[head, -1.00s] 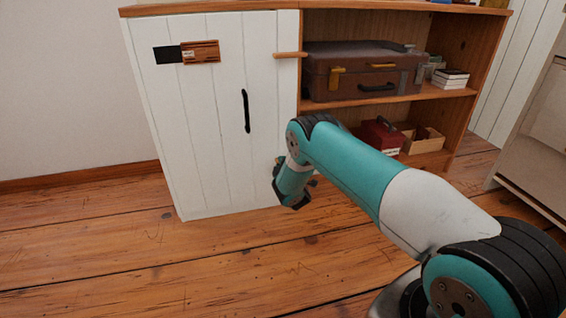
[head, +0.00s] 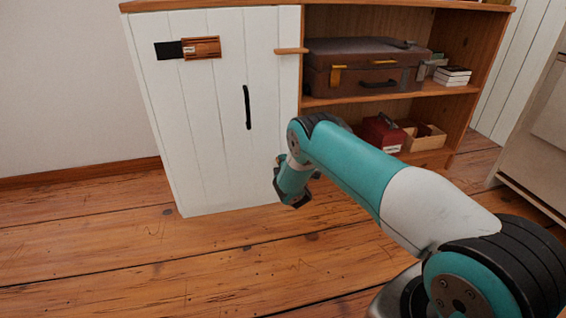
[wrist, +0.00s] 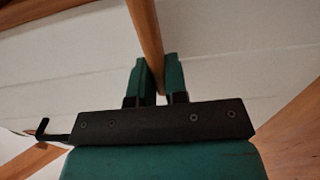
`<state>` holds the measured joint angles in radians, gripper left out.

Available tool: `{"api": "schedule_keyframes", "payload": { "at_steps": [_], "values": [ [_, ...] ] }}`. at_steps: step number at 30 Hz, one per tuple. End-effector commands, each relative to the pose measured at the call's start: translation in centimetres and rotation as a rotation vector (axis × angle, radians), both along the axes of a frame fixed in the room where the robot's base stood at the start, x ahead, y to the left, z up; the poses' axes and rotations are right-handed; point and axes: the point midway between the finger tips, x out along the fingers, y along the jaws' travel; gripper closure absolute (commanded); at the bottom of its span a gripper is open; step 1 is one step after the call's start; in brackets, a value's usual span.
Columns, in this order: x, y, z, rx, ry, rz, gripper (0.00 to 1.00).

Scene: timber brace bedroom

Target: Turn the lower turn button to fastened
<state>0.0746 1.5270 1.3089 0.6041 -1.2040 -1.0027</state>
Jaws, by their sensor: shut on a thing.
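The lower turn button (wrist: 146,25) is a narrow wooden strip in the wrist view. It runs from the top edge down between the two teal fingers of my gripper (wrist: 159,72), which is shut on it. The strip lies across the faint grooves of the white boards behind. In the head view my arm and wrist hide the button, and my fingertips cannot be made out.
The door has a black upright handle (head: 247,107) and a wooden slider (head: 201,47) near its top. Open shelves to the right hold a brown suitcase (head: 362,72), a red box (head: 383,132) and a wooden crate (head: 425,136). The floor in front is clear.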

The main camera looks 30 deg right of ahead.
Motion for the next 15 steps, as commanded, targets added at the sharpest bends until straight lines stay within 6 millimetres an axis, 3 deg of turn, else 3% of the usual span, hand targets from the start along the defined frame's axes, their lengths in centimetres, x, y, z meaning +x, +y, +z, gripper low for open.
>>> {"api": "schedule_keyframes", "payload": {
  "at_steps": [1, 2, 5, 15],
  "values": [
    [0.14, 0.06, 0.13, 0.001, -0.003, 0.001, 1.00],
    [0.14, 0.06, 0.13, 0.001, -0.004, 0.001, 0.82],
    [0.11, 0.03, 0.12, 0.001, -0.003, 0.001, 0.61],
    [-0.18, -0.02, 0.05, 0.000, 0.000, -0.002, 0.61]
  ]
}}
